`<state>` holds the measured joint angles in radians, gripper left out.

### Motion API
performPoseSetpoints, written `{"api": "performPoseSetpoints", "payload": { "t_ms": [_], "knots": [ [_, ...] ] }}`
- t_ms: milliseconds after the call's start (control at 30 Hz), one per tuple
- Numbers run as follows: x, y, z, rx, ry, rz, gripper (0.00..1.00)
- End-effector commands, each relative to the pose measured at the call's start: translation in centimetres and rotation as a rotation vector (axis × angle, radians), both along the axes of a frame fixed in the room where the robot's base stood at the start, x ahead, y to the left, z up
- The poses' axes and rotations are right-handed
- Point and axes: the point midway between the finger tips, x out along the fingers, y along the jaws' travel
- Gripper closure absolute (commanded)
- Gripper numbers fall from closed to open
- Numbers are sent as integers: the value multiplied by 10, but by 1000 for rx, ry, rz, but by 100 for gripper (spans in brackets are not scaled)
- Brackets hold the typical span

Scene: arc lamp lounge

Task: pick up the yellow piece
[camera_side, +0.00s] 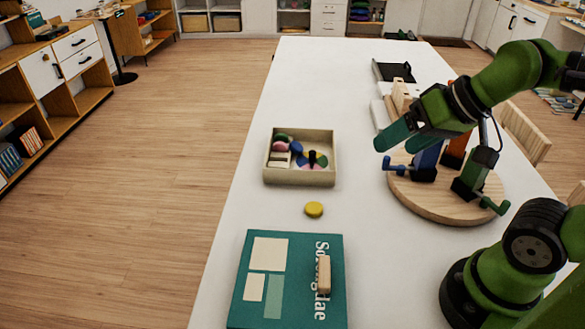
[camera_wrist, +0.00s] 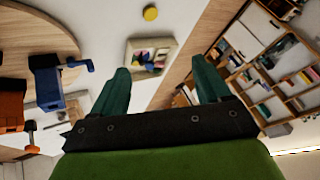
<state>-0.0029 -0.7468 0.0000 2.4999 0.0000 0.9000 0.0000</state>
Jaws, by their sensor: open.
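The yellow piece (camera_side: 314,209) is a small round disc lying on the white table, between the shallow box and the teal book in the side view. It also shows near the top of the wrist view (camera_wrist: 150,13). My gripper (camera_side: 386,140) has green fingers and hangs above the round wooden board, to the right of and beyond the yellow piece. In the wrist view its two fingers (camera_wrist: 162,82) stand wide apart with nothing between them in their grip. The yellow piece is well clear of the fingers.
A beige box (camera_side: 268,180) with several coloured pieces stands beyond the yellow piece. A teal book (camera_side: 262,311) bearing a wooden block (camera_side: 323,276) lies nearer. The round board (camera_side: 425,207) at right carries blue, orange and green upright objects. White table (camera_side: 265,215) is bare around the yellow piece.

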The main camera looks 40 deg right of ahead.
Motion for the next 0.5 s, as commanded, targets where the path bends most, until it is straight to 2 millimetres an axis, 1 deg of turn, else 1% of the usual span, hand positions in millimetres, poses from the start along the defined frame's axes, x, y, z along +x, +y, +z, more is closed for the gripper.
{"api": "performPoseSetpoints", "payload": {
  "t_ms": [67,167,267,367,500],
  "knots": [
    [2,2,-8,0,35,10,24],
    [13,6,-16,-8,94,31,24],
    [34,12,-23,-29,180,61,24],
    [60,19,-32,-56,274,89,24],
    [96,28,-49,-103,405,119,24]
  ]
}}
